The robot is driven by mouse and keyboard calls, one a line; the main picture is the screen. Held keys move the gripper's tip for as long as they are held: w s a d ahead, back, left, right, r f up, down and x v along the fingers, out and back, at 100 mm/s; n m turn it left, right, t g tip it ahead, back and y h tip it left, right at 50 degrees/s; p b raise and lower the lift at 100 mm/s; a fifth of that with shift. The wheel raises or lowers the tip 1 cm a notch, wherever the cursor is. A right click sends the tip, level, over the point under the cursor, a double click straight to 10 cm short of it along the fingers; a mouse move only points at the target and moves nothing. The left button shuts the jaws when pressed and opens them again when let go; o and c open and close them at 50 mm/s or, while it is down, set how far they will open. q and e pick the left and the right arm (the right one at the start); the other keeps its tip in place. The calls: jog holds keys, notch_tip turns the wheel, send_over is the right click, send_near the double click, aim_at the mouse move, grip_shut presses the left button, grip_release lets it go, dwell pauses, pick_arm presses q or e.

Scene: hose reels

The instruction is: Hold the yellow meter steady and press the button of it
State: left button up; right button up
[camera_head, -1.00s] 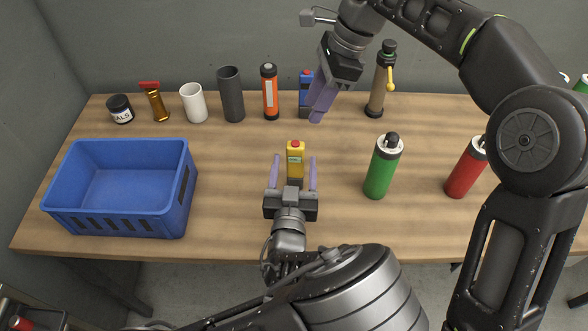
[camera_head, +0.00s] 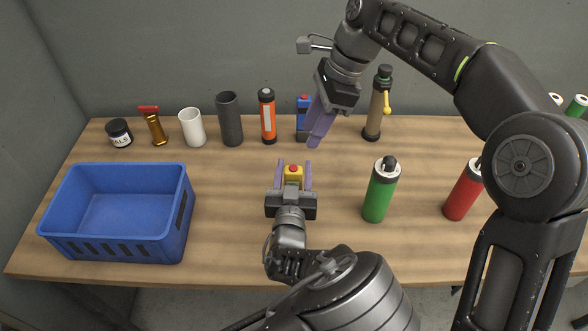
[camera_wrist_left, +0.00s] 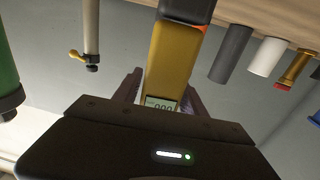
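The yellow meter (camera_head: 293,171) has a red button on top and stands upright on the table. Its lit display (camera_wrist_left: 161,103) shows in the left wrist view. My left gripper (camera_head: 294,163) is open, with one finger on each side of the meter. A narrow gap seems to remain beside the meter, and I cannot see firm contact. My right gripper (camera_head: 315,143) is above the table, to the right of and behind the meter, pointing down with its purple fingers together. It holds nothing that I can see.
A blue crate (camera_head: 118,248) stands at the left. A back row includes a white cup (camera_head: 192,128), a dark cylinder (camera_head: 230,119), an orange device (camera_head: 267,116) and a blue device (camera_head: 303,118). Green (camera_head: 380,192) and red (camera_head: 463,193) canisters stand to the right.

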pick_arm(q)
grip_shut()
pick_arm(e)
grip_shut()
dwell(0.4)
dwell(0.6)
jog(key=shift+a, duration=0.1)
dwell(0.8)
